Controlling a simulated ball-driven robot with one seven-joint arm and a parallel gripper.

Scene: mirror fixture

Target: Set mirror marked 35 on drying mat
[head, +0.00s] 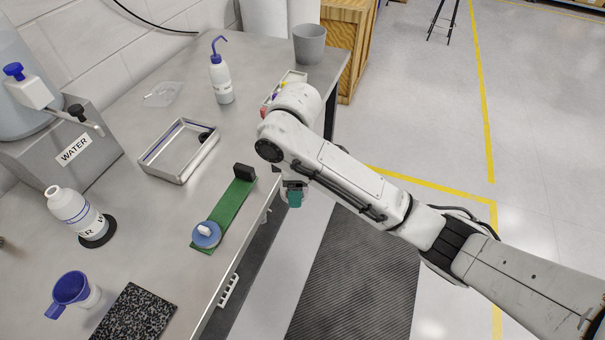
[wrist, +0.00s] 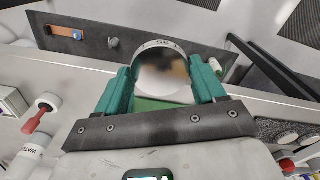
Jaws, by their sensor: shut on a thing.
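My gripper (head: 294,197) hangs just off the table's front edge in the head view, beside the green strip. In the wrist view its teal fingers (wrist: 160,72) are shut on a round mirror (wrist: 160,88) by its sides. The mirror has a pale rim with dark marks at the top, too small to read surely. The mirror cannot be made out in the head view. A black speckled flat square (head: 135,314) lies at the table's near edge; it looks like a mat, but I cannot tell if it is the drying mat.
The green strip (head: 236,203) bears a black block (head: 244,172) and a blue round piece (head: 206,235).

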